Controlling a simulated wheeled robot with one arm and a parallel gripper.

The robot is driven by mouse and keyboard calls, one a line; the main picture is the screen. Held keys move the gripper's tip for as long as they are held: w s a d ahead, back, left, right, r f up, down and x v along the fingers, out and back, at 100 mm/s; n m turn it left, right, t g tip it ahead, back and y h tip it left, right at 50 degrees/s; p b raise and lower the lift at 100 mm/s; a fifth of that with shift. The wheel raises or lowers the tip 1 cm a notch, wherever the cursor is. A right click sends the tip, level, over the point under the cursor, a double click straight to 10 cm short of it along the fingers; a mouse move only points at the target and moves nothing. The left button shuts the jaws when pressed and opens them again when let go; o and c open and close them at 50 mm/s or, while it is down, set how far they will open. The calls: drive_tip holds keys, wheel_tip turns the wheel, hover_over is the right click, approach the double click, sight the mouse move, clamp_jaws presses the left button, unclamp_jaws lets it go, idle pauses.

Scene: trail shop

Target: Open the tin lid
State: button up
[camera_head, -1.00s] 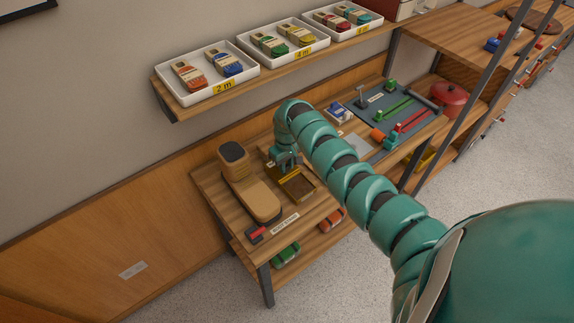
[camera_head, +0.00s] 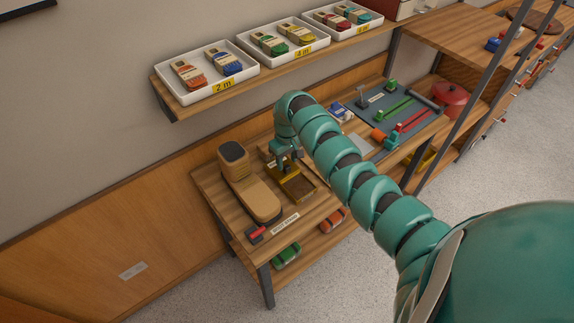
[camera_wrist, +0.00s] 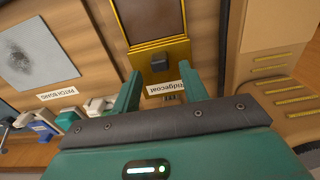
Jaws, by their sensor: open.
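The tin (camera_head: 303,196), gold-rimmed with a dark brown middle, sits on the wooden bench. In the wrist view its gold edge (camera_wrist: 178,52) carries a small dark knob (camera_wrist: 160,63). I cannot tell whether the brown middle is a lid panel or the inside. A white label reading "Ridgecoat" (camera_wrist: 168,88) is beside the knob. My gripper (camera_wrist: 160,74) is open and empty, with one finger on each side of the knob in the picture. Contact is not clear. In the head view my gripper (camera_head: 287,163) is over the tin's far end and partly hides it.
A tan device (camera_head: 244,183) with a dark top stands close on the tin's left, with a red switch (camera_head: 257,233) in front. A dark mat with tools (camera_head: 385,110) lies to the right. A shelf of white trays (camera_head: 206,90) hangs above the bench.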

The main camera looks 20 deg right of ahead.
sight(288, 166)
wheel_tip(288, 166, up, 15)
drive_tip(key=b, duration=0.3)
drive_tip(key=shift+f, duration=0.15)
idle(0.3)
